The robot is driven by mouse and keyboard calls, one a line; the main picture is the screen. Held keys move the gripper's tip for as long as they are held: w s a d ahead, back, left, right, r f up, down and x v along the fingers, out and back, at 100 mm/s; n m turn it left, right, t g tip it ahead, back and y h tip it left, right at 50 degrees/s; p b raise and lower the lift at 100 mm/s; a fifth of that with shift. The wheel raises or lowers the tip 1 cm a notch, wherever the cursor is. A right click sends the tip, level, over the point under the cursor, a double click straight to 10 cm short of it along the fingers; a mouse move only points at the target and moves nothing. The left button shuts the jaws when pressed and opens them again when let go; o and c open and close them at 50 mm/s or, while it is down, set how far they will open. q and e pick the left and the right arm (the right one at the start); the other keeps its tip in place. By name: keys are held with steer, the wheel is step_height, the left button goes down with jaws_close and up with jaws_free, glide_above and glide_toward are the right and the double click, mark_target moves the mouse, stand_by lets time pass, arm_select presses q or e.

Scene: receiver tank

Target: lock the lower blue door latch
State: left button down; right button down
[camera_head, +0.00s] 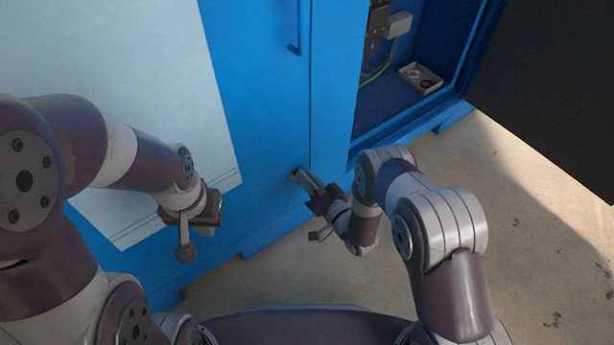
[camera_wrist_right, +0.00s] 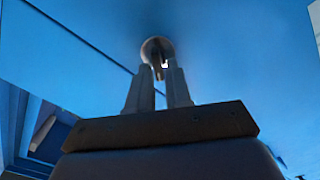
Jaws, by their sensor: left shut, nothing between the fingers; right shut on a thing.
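The lower latch (camera_wrist_right: 158,50) is a small rounded metal piece on the blue door (camera_head: 265,130). In the right wrist view it sits between and just beyond my right gripper's fingertips (camera_wrist_right: 161,78). My right gripper (camera_head: 305,178) is at the latch low on the door, near the vertical seam, and is shut on it. The head view shows the latch only as a dark spot, mostly hidden by the fingers. Whether it is turned to locked I cannot tell.
A blue handle (camera_head: 294,40) is higher on the door. Right of the seam, an open compartment holds a small tray (camera_head: 420,78) and wiring. A dark open door panel (camera_head: 550,80) stands at the far right. Bare floor (camera_head: 520,220) lies at the lower right.

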steer(key=m, duration=0.3)
steer(key=m+p, duration=0.1)
steer(key=m, duration=0.2)
steer(key=f+m+p, duration=0.1)
steer(key=m, duration=0.3)
steer(key=shift+w+d, duration=0.15)
steer(key=shift+d, duration=0.05)
steer(key=shift+m, duration=0.3)
steer(key=c, duration=1.2)
jaws_free()
steer(key=p+v, duration=0.4)
steer(key=v, duration=0.8)
steer(key=shift+s+d+p, duration=0.15)
steer(key=shift+s+p, duration=0.15)
steer(key=shift+p, duration=0.1)
